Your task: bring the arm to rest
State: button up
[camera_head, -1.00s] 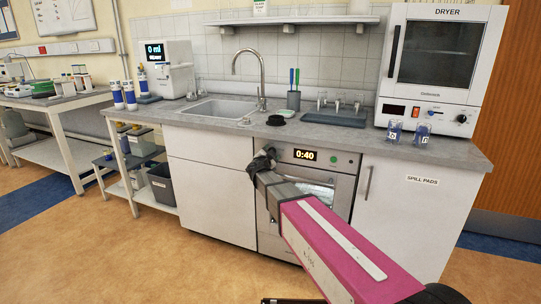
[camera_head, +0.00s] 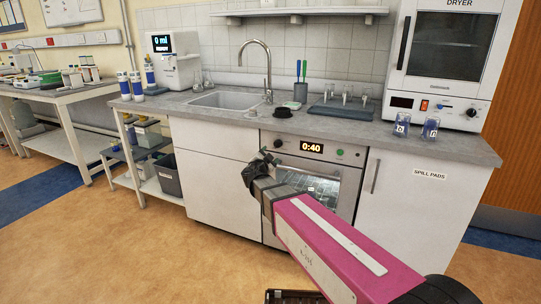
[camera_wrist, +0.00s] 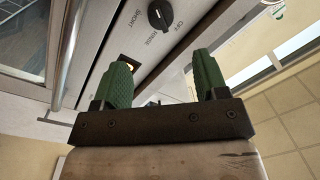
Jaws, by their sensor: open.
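My gripper (camera_head: 262,164) is in front of the washer (camera_head: 315,180) under the counter, in the head view. In the wrist view its two green fingers (camera_wrist: 160,80) stand apart with nothing between them. The washer's knob (camera_wrist: 160,14), marked SHORT, RINSE and OFF, and its door handle (camera_wrist: 75,50) lie beyond the fingers. The washer display reads 0:40 and its door looks shut. I cannot tell the exact gap between the fingers and the washer front.
The counter (camera_head: 225,113) holds a sink (camera_head: 225,100), a dryer (camera_head: 440,65) and two glass beakers marked b (camera_head: 402,125) and n (camera_head: 430,128). A low side shelf (camera_head: 150,165) stands left.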

jog(key=s+d+f+n+g+h, duration=0.1)
jog(key=s+d+f+g, duration=0.25)
jog(key=d, duration=0.35)
jog(key=s+d+f+n+g+h, duration=0.1)
jog(key=s+d+f+g, duration=0.15)
jog(key=d+f, duration=0.35)
jog(key=s+d+f+n+g, duration=0.15)
jog(key=d+f+g, duration=0.25)
jog(key=d, duration=0.4)
jog(key=s+d+f+n+g+y, duration=0.2)
jog(key=s+f+n+g+y, duration=0.1)
jog(key=s, duration=0.5)
jog(key=s+d+f+n+g+y, duration=0.3)
jog(key=s+f+n+g+y, duration=0.1)
jog(key=s, duration=0.4)
jog(key=shift+d+f+n+g, duration=0.25)
jog(key=shift+f+n, duration=0.4)
jog(key=shift+f, duration=0.4)
